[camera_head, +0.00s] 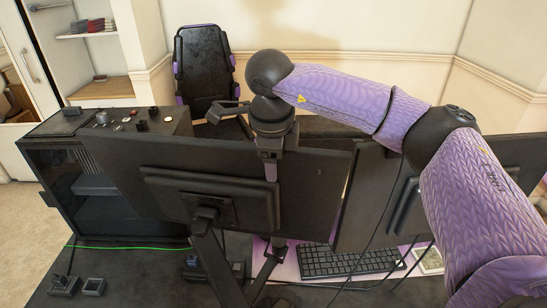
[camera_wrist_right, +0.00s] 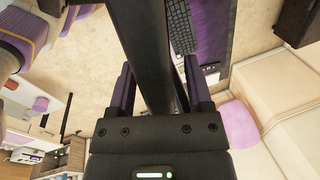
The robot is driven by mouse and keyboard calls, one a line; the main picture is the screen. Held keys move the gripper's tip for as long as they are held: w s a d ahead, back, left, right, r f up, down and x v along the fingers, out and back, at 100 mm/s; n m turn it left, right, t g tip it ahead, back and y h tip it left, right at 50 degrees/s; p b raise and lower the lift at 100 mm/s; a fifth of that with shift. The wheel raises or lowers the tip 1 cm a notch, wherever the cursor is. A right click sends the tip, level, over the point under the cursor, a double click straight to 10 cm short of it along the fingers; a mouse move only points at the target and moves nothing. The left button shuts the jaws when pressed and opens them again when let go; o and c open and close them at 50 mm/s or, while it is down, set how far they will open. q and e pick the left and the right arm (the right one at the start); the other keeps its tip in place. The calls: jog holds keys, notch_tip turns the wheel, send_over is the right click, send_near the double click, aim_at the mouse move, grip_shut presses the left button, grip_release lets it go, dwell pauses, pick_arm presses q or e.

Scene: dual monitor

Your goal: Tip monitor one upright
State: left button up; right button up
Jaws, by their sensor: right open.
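Two black monitors show from behind in the head view. The left monitor (camera_head: 320,185) leans on its stand, and its top edge slopes slightly; the right monitor (camera_head: 350,215) is partly hidden by my right arm. Which one is monitor one is not marked. My right gripper (camera_head: 270,172) points down at the top edge of the left monitor, with one purple finger on the near side. In the right wrist view my right gripper (camera_wrist_right: 158,85) is open, with the monitor's dark edge (camera_wrist_right: 148,50) between its fingers. Contact cannot be told. My left gripper is not in view.
A black computer case (camera_head: 115,205) with small items on top stands at the left. A keyboard (camera_head: 345,262) lies on the desk beyond the monitors. A black and purple chair (camera_head: 205,65) stands behind. Cables hang near the right monitor, and a green cable (camera_head: 120,248) crosses the desk.

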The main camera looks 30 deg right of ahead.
grip_shut()
jog(key=shift+r, duration=0.1)
dwell(0.9)
dwell(0.4)
